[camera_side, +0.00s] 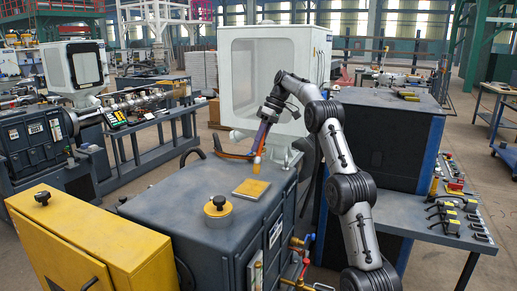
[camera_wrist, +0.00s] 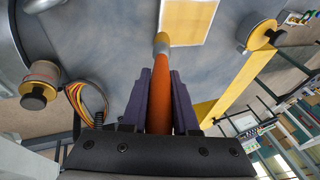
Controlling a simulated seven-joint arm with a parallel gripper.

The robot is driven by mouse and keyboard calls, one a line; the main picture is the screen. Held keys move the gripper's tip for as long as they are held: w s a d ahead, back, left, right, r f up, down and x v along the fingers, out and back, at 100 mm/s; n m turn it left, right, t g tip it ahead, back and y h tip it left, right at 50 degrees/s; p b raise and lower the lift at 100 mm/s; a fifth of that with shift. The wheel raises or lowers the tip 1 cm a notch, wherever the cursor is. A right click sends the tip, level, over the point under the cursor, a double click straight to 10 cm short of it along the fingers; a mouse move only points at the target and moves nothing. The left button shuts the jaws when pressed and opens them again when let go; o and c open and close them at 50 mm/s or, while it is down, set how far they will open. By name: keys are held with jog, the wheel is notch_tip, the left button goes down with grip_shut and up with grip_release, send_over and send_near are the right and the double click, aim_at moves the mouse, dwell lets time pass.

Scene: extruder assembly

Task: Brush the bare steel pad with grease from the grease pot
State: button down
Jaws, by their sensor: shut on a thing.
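My gripper (camera_side: 266,118) has purple fingers, which also show in the wrist view (camera_wrist: 160,100). They are shut on the orange handle of a brush (camera_wrist: 159,88). The brush (camera_side: 257,160) hangs tip down over the dark machine top, behind the pad in the side view. A square pad (camera_side: 251,189) with a yellow-orange face lies flat there; it also shows at the top of the wrist view (camera_wrist: 190,20), near the brush tip. A round yellow pot (camera_side: 217,207) with a dark knob stands left of the pad. I cannot tell whether the tip touches anything.
A yellow cabinet (camera_side: 100,245) with a black knob stands at the front left. A white enclosure (camera_side: 270,75) rises behind the work. A cable bundle (camera_wrist: 84,100) lies left of my gripper in the wrist view. The machine top (camera_side: 180,200) has bare room around the pad.

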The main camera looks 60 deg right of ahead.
jog(key=shift+r, duration=2.2)
